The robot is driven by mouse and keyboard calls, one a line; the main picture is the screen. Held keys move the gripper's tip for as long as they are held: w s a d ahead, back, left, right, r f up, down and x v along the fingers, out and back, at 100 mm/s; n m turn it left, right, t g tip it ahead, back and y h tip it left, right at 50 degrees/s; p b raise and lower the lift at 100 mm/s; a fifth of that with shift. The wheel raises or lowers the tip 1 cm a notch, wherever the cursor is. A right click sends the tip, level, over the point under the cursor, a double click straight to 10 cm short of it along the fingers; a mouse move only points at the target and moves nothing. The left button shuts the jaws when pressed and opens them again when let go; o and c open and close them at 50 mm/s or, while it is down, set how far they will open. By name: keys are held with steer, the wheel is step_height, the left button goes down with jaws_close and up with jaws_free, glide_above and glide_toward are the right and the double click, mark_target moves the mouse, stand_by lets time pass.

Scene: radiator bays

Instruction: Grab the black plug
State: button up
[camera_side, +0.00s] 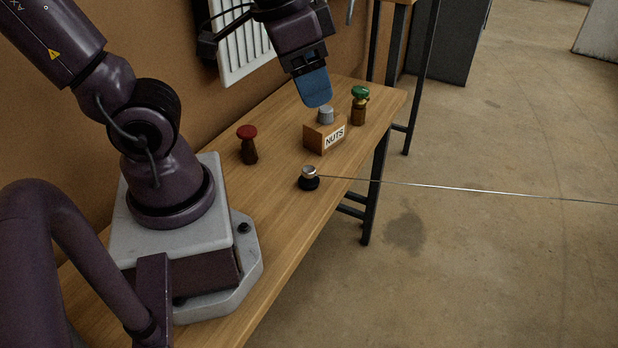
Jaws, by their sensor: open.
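The gripper is open, seen side-on, with the far finger hidden.
A red-topped dark piece (248,145) stands left of the block. A green-topped brass piece (359,106) stands to its right. A thin, pale line (450,188) runs right from the silver-topped piece. A white radiator (244,45) is on the wall behind the wooden table (283,215).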

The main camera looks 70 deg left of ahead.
steer(key=w+d+f+m+g+y, duration=0.1)
steer(key=w+f+m+g+y, duration=0.4)
steer(key=f, duration=0.8)
steer(key=m+g+y, duration=0.5)
steer(key=m+y, duration=0.3)
steer(key=y, duration=0.2)
glide_toward(312, 171)
steer(key=x, duration=0.9)
steer(key=shift+a, duration=0.15)
steer(key=c, duration=1)
